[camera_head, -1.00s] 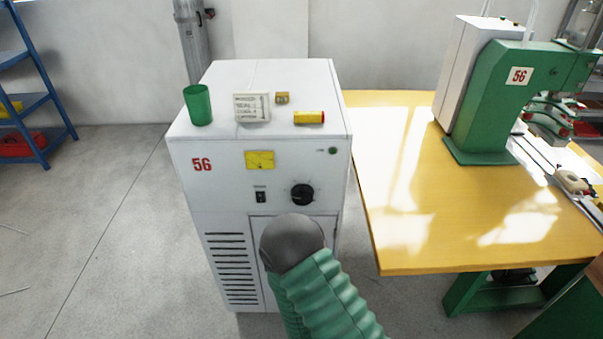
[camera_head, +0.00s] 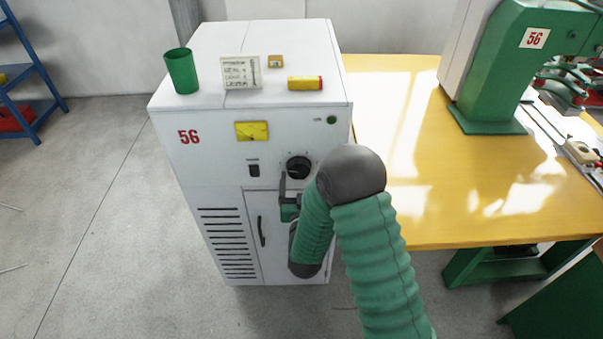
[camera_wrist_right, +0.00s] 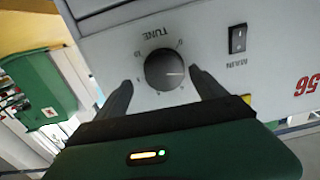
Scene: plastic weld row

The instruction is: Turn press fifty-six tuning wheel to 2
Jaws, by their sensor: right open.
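The press cabinet (camera_head: 215,155) is white with a red 56 on its front. Its black round tuning wheel (camera_head: 298,167) is on the upper front, right of a black switch. In the right wrist view the wheel (camera_wrist_right: 165,69) sits under the word TUNE with small marks around it and a pale pointer line; the numbers are too blurred to read. My right gripper (camera_head: 291,190) is just in front of the panel, by the wheel. In the wrist view its fingers (camera_wrist_right: 160,85) are apart, one on each side of the wheel, with nothing held. My left gripper is not in view.
A yellow table (camera_head: 400,220) with a green machine (camera_head: 500,70) is to the right. Open floor lies left.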

